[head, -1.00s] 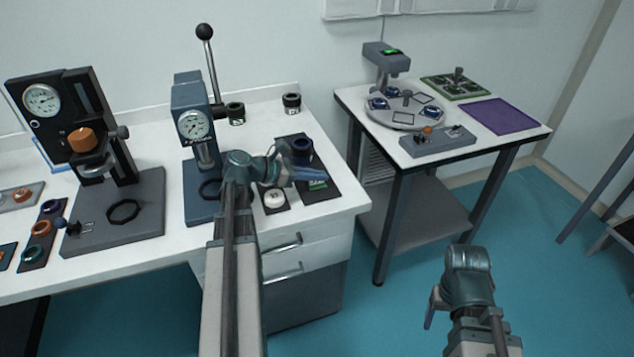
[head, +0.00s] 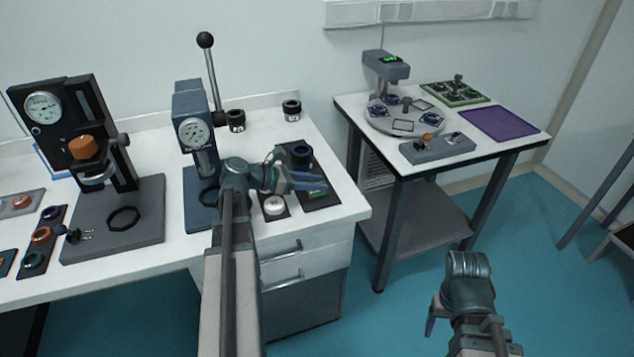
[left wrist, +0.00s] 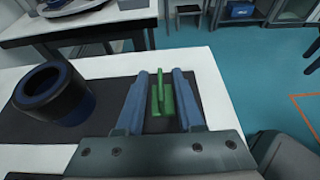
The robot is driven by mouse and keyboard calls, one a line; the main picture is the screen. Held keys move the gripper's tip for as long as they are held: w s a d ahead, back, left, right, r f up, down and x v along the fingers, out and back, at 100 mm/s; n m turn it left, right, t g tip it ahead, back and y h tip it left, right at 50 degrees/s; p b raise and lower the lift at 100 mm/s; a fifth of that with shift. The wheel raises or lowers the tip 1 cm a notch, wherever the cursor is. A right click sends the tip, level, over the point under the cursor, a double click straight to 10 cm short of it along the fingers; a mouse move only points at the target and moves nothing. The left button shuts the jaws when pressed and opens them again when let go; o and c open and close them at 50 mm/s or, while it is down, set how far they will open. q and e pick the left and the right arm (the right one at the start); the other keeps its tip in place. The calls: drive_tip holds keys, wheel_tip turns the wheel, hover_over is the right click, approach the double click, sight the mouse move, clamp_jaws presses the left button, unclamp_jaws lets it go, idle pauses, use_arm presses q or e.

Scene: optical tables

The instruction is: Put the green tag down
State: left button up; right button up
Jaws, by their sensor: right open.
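The green tag (head: 318,193) is low over or on the dark mat (head: 322,201) at the right end of the white bench. In the left wrist view, the tag (left wrist: 161,97) has a thin upright part between my left fingers, with gaps on both sides. My left gripper (head: 308,182) is open around it; it also shows in the left wrist view (left wrist: 161,92). The fingers partly hide the tag in the head view. My right gripper (head: 431,318) is open and empty over the floor at the lower right.
A dark blue-black ring (head: 302,156) stands on the mat behind my left fingers. A white round piece (head: 273,206) lies on a small mat beside it. A lever press (head: 192,135) stands to the left. A second table (head: 370,107) stands across a gap.

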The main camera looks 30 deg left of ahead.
use_arm(q)
drive_tip(key=p+v, duration=0.2)
drive_tip(key=v, duration=0.4)
drive_tip(key=shift+s+a+r, duration=0.2)
drive_tip(key=shift+s+r, duration=0.05)
idle(0.3)
